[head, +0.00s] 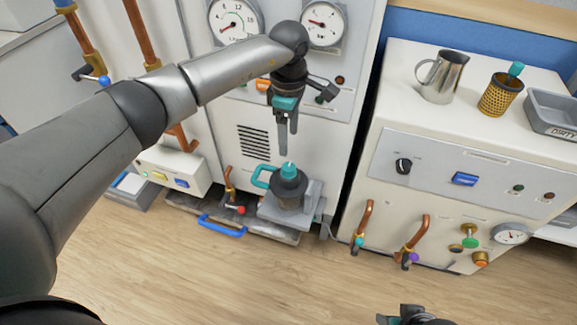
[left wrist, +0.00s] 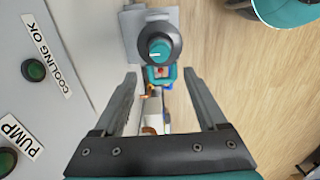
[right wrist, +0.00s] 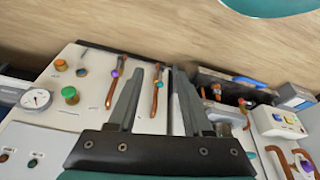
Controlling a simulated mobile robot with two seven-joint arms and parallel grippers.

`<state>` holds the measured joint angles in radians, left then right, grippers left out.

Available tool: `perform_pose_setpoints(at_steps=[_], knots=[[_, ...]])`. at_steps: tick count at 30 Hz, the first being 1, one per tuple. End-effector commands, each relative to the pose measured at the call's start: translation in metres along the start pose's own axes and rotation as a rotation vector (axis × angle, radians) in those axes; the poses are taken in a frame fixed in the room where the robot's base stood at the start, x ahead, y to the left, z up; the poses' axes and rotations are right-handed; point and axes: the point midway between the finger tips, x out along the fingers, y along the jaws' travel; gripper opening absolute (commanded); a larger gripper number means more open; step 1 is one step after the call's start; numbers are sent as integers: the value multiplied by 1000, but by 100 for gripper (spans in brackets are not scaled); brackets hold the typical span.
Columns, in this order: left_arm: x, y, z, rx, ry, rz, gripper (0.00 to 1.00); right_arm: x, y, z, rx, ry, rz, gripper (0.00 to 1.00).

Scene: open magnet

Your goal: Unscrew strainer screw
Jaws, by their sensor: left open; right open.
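The strainer is a dark grey cylinder (head: 290,188) standing upright on a grey block low at the front of the tall white cabinet. A teal screw knob (head: 288,170) sits on top of it, and a teal loop handle (head: 263,177) is at its left. My left gripper (head: 288,140) is open and empty, pointing down above the knob and apart from it. In the left wrist view the knob (left wrist: 160,49) lies just beyond the fingertips (left wrist: 160,78). My right gripper (head: 412,318) is at the bottom edge of the head view; its fingers (right wrist: 166,70) are open and empty.
Two gauges (head: 235,20) sit on the cabinet above. A metal jug (head: 442,76), a perforated basket (head: 499,95) and a grey tray (head: 553,115) labelled DIRTY stand on the right cabinet. Copper pipe valves (head: 361,225) stick out below. The wooden floor (head: 200,280) in front is clear.

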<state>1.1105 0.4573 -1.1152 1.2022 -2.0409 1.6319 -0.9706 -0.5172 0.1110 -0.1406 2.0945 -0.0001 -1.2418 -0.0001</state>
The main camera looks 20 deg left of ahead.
Motion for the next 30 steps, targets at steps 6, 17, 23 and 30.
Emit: perform_pose_setpoints(at_steps=[6, 17, 23, 30], knots=[[33, 0, 0, -1, -2, -1, 75, -21, 1, -12, 1, 40, 3, 50], [78, -1, 1, -1, -3, -2, 75, -61, 2, -22, 3, 99, 6, 50], [91, 0, 1, -1, -3, 0, 75, -55, -8, -34, -9, 189, -18, 50], [101, 0, 1, -1, -3, 0, 75, -49, -16, -46, -16, 275, -40, 50]])
